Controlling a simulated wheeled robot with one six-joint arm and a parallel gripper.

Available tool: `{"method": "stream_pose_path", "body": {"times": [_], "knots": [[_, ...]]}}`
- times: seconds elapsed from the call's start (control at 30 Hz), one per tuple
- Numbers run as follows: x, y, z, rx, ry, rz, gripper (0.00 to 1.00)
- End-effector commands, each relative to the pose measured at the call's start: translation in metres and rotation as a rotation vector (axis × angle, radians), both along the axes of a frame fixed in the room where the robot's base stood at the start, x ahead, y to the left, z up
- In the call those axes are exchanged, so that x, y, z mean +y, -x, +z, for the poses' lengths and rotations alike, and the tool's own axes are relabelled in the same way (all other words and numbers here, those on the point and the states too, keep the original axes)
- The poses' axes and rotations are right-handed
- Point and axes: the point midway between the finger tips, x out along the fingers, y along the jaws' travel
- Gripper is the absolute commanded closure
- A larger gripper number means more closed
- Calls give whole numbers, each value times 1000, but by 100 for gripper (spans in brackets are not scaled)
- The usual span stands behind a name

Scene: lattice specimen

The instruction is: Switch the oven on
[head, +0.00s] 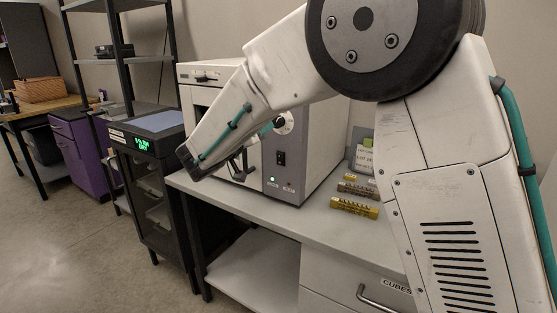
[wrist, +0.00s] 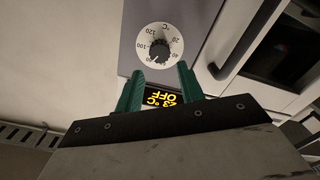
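The oven (head: 320,150) is a pale box with a grey control panel on a bench. In the wrist view the dial (wrist: 158,43) sits just beyond my fingertips, and a yellow display (wrist: 165,98) reads 23 °C OFF, upside down. My gripper (wrist: 160,68) has two teal fingers spread apart with nothing held. In the head view my forearm hides most of it. The switch is not visible in the wrist view.
The oven door has a dark handle (head: 240,168), left of the panel. Ridged yellowish specimens (head: 354,208) lie on the bench (head: 245,203) right of the oven. A black cabinet (head: 150,190) with a green display stands left. Bench front right has a drawer marked CUBES (head: 345,275).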

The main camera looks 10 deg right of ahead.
Motion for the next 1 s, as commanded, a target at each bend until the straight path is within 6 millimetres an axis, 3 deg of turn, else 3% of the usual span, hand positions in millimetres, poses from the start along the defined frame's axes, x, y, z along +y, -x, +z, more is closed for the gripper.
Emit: {"method": "stream_pose_path", "body": {"times": [0.03, 0.1, 0.13, 0.27, 0.4, 0.53, 0.67, 0.8, 0.9, 1.0], "knots": [[-5, 2, 2, 7, -3, -10, 77], [-19, 10, 6, 38, -10, -41, 96], [-29, 16, 8, 61, -15, -61, 100], [-88, 61, 17, 228, -63, -187, 100], [-155, 140, 17, 489, -182, -305, 100], [-192, 220, 5, 726, -332, -333, 100], [-205, 297, -13, 923, -506, -275, 100], [-196, 367, -35, 1068, -690, -127, 100], [-181, 402, -48, 1121, -793, 2, 100], [-166, 425, -57, 1140, -863, 118, 100]]}}
